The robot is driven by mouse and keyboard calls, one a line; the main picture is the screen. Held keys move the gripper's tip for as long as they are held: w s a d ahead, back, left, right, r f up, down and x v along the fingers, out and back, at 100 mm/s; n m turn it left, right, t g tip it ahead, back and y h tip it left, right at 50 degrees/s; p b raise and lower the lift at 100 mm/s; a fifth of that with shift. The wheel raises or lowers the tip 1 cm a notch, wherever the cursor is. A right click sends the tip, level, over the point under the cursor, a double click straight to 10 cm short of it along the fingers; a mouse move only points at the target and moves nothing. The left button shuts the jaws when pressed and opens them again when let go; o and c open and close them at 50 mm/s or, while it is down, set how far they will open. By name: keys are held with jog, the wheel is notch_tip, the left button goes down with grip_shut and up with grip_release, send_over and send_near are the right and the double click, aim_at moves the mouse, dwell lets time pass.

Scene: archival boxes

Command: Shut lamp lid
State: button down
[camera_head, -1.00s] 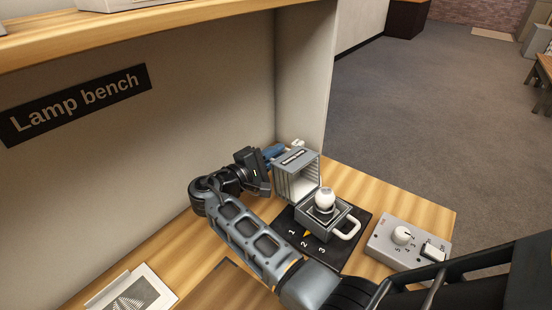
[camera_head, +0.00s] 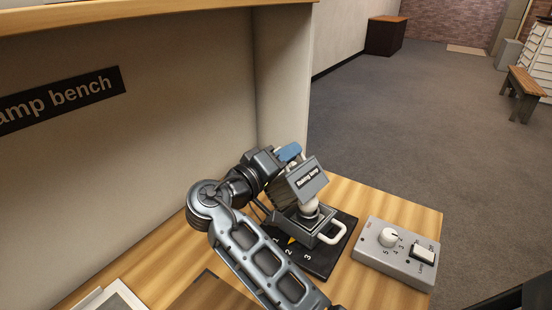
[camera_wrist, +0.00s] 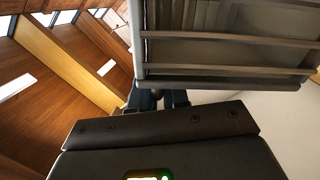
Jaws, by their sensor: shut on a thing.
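The lamp lid (camera_head: 308,180), a grey hood with a dark label plate, is tilted partway down over the lamp base (camera_head: 297,228). A gap remains between them, and the white bulb (camera_head: 309,208) shows in it. The base has a white loop handle (camera_head: 331,236) at its right. My gripper (camera_head: 289,153), with blue fingertips, is at the lid's upper back edge and shut on the lid; the exact grip point is largely hidden. In the wrist view, the grey lid (camera_wrist: 225,85) fills the upper right, beside my dark fingers (camera_wrist: 158,98).
The base stands on a black mat (camera_head: 318,262) marked with numbers. A grey control box (camera_head: 397,250) with a white knob and switch stands to its right on the wooden bench. A wall panel rises behind, and a shelf runs overhead.

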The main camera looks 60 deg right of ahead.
aim_at(318, 178)
jog(key=c, duration=1.9)
grip_release()
jog(key=s, duration=0.2)
jog(key=s+f, duration=0.1)
jog(key=s, duration=0.2)
jog(key=s+a, duration=0.1)
jog(key=s, duration=0.2)
jog(key=shift+s+f+b, duration=0.1)
jog(key=shift+f+b, duration=0.15)
jog(key=shift+b, duration=0.1)
jog(key=o, duration=0.7)
jog(key=shift+f, duration=0.15)
jog(key=w+a+b, duration=0.1)
jog(key=a, duration=0.6)
jog(key=shift+a, duration=0.35)
